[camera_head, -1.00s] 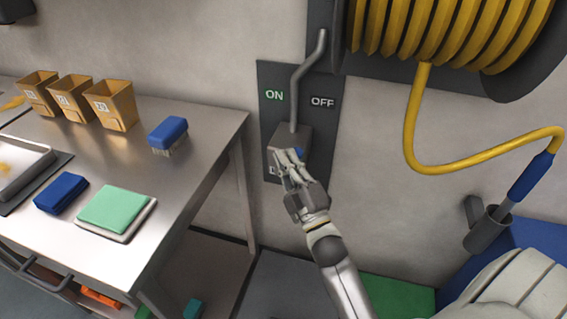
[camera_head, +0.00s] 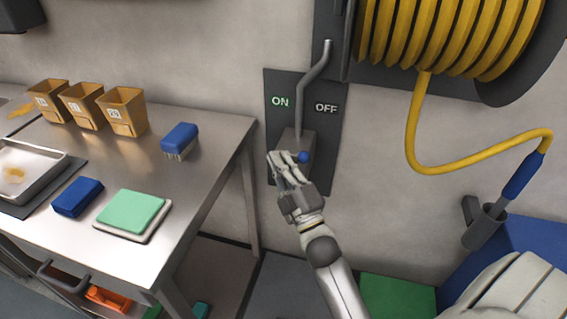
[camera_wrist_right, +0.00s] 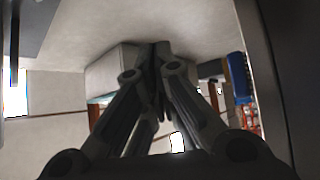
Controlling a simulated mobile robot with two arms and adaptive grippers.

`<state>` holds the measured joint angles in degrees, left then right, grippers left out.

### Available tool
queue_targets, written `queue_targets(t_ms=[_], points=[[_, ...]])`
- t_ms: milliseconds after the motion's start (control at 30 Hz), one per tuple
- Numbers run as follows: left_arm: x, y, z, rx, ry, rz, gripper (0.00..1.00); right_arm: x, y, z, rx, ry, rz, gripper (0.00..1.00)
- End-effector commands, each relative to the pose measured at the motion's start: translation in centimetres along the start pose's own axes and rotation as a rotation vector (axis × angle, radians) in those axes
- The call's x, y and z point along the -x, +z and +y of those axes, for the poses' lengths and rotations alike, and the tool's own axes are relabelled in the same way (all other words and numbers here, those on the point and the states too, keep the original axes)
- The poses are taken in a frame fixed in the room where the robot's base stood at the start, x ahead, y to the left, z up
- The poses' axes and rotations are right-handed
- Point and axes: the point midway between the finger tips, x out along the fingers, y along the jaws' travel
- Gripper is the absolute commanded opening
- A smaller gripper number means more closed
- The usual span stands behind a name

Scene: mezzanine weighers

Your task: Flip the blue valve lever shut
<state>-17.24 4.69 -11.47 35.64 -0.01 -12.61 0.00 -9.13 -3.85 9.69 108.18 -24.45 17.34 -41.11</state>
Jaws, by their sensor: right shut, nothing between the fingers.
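The blue valve lever shows as a round blue knob (camera_head: 304,157) on the front of a grey valve box (camera_head: 309,139). The box is on a dark wall panel (camera_head: 328,128) marked ON at left and OFF at right. The knob is right of my right gripper's fingers; the rest of the lever is hidden or hard to make out. My right gripper (camera_head: 280,160) is shut and empty, in front of the box's lower left part. Its closed fingertips (camera_wrist_right: 158,50) also show in the right wrist view. Whether they touch the lever is unclear. My left gripper is not in view.
A grey pipe (camera_head: 314,78) rises from the box. A yellow hose reel (camera_head: 450,35) hangs above right, its hose ending in a holder (camera_head: 484,228). A steel table (camera_head: 215,135) with bins, a brush and pads stands left.

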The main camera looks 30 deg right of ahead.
Motion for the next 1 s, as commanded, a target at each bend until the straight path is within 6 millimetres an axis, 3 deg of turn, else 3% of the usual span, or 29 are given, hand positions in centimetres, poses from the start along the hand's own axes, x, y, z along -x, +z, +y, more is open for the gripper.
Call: queue_targets(t_ms=[33, 200, 500, 1000], points=[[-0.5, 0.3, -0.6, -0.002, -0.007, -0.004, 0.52, 1.4, 0.4, -0.7, 0.0, -0.01, -0.008, 0.0], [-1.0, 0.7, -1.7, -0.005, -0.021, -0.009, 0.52, 4.5, 0.4, -0.8, 0.001, -0.009, -0.008, 0.0], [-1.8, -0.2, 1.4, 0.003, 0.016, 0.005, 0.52, 8.8, 0.3, -0.9, 0.001, -0.008, -0.006, 0.0], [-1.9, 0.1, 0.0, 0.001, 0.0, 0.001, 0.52, 9.5, 0.2, -0.7, 0.001, -0.005, -0.005, 0.0]])
